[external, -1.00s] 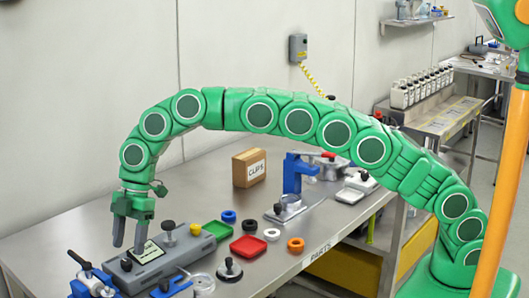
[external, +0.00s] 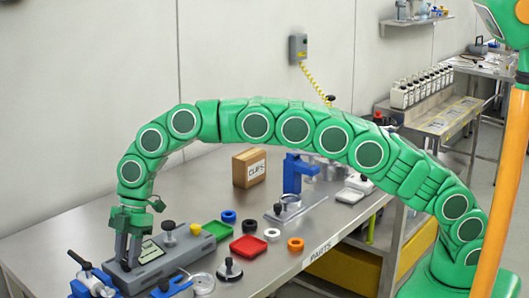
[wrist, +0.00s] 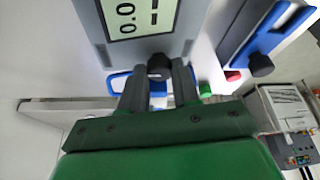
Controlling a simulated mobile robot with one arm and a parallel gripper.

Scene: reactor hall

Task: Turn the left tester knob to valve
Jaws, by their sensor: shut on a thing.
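The grey tester (external: 185,257) lies at the near left of the bench, with a small display (external: 150,251) on its top. In the wrist view the tester (wrist: 97,25) fills the upper part and its display (wrist: 135,14) reads 0.0. My gripper (external: 128,264) points down at the tester's left end, and its jaws are shut on the black left knob (wrist: 159,64). In the wrist view my gripper (wrist: 158,74) has one finger on each side of the knob. Any knob marking is hidden or too small to read. Another black knob (external: 169,226) stands at the tester's far side.
A blue clamp-like tool with a black handle (external: 84,261) lies just left of the tester.

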